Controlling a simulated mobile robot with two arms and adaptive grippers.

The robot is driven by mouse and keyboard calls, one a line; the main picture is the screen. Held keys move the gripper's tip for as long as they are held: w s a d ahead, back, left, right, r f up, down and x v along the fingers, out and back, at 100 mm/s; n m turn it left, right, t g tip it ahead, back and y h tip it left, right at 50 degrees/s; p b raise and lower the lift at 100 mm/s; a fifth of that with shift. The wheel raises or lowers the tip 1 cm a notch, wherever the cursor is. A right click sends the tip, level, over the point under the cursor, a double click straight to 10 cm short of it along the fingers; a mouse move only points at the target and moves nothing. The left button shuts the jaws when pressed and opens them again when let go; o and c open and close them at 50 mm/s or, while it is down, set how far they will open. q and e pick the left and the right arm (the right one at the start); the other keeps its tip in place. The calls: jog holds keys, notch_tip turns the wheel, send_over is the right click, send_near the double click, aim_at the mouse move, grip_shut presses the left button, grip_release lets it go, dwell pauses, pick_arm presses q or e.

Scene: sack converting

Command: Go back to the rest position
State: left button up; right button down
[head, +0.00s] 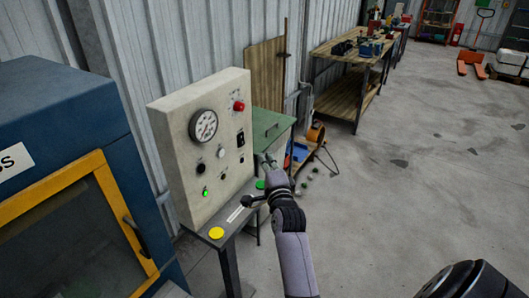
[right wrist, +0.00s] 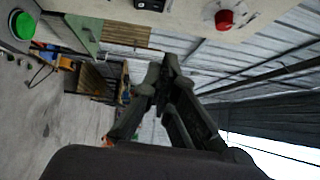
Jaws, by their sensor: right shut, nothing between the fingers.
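My right gripper (head: 266,161) is in front of the right edge of the beige control panel (head: 180,140), over the grey shelf's right end. It is shut and empty; its closed fingers also show in the right wrist view (right wrist: 165,72). The panel carries a round gauge (head: 203,126), a red knob (head: 239,106), black controls and a lit green button (head: 205,191). A lever with a dark ball (head: 246,201) sits by a slot on the shelf, close to my right wrist. My left gripper is not in view.
The shelf has a yellow disc (head: 216,233) and a green disc (head: 260,184). A blue machine with a yellow-framed door (head: 60,200) stands left. A green cabinet (head: 270,128) and a wooden workbench (head: 350,88) stand behind. The concrete floor (head: 420,180) at right is largely clear.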

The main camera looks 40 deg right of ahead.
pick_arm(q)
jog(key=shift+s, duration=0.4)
